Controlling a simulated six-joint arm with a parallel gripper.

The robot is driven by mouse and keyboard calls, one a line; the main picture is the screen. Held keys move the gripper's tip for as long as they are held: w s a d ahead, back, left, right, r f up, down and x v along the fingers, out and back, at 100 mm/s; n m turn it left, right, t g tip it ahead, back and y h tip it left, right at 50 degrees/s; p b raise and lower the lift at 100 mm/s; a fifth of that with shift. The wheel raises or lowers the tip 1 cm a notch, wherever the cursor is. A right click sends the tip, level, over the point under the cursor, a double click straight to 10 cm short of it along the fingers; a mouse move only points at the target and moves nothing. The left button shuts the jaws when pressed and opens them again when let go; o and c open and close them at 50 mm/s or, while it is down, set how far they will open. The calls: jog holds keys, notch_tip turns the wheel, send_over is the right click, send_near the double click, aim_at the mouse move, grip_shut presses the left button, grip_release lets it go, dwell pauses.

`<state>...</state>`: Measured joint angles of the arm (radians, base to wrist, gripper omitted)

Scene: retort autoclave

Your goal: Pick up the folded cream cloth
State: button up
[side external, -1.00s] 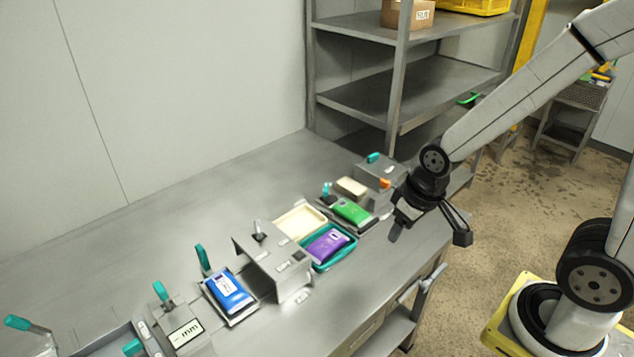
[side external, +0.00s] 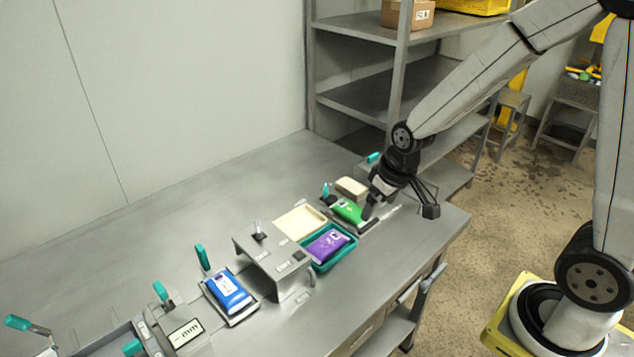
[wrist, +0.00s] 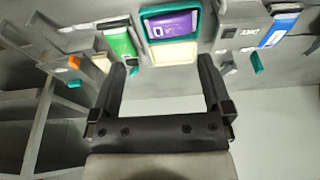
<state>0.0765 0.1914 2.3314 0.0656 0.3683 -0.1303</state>
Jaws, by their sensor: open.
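The folded cream cloth (side external: 351,187) appears as a small, thick cream block on the steel bench, behind the green packet (side external: 348,211). In the wrist view the cloth (wrist: 102,62) shows partly at the left, beside the green packet, close to the left finger. My gripper (side external: 400,207) is open and empty above the far right end of the bench, to the right of the cloth and apart from it. In the wrist view its two fingers (wrist: 162,66) are wide apart with nothing held between them.
A shallow cream tray (side external: 279,226) and a teal tray with a purple packet (side external: 327,243) lie left of the green packet. A grey metal housing (side external: 256,262) stands beside them, with a blue packet (side external: 229,291) farther left. Shelving (side external: 398,75) rises behind. The bench's back-left is clear.

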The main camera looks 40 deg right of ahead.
jog(key=w+d+f, duration=0.4)
jog(key=w+d, duration=0.4)
jog(key=w, duration=0.5)
jog(key=t, duration=0.2)
send_near(352, 185)
jog(key=shift+x, duration=1.15)
jog(key=shift+x, duration=1.35)
jog(key=shift+f, duration=0.1)
jog(key=shift+x, duration=2.45)
jog(key=shift+f, duration=0.2)
jog(key=shift+c, duration=0.2)
jog(key=c, duration=1)
jog(key=shift+r, duration=0.1)
